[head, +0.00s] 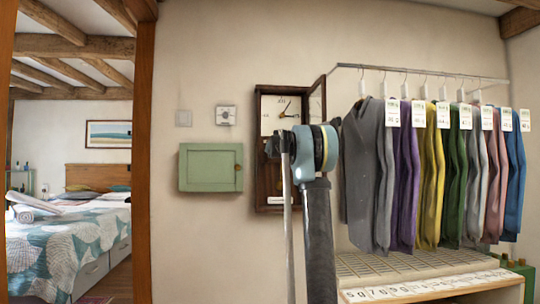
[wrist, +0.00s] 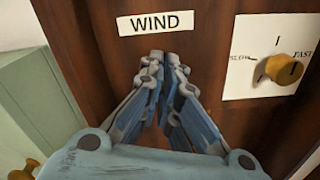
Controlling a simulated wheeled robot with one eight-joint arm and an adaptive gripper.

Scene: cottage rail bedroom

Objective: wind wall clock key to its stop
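The wall clock (head: 268,190) hangs on the wall in a dark wooden case, with its glazed door (head: 317,102) swung open to the right. My arm covers part of its lower case in the head view. In the wrist view a white WIND label (wrist: 156,23) is on the brown wood. My gripper (wrist: 163,56) is just below it, its fingertips drawn together and pointing at the wood. No winding key shows; the fingers hide the spot under the label, so I cannot tell whether they hold it.
A brass knob (wrist: 285,69) on a white SLOW/FAST plate (wrist: 252,50) is right of the fingers. A green wall cabinet (head: 210,168) hangs left of the clock. A rail of hanging sweaters (head: 430,170) stands close on the right.

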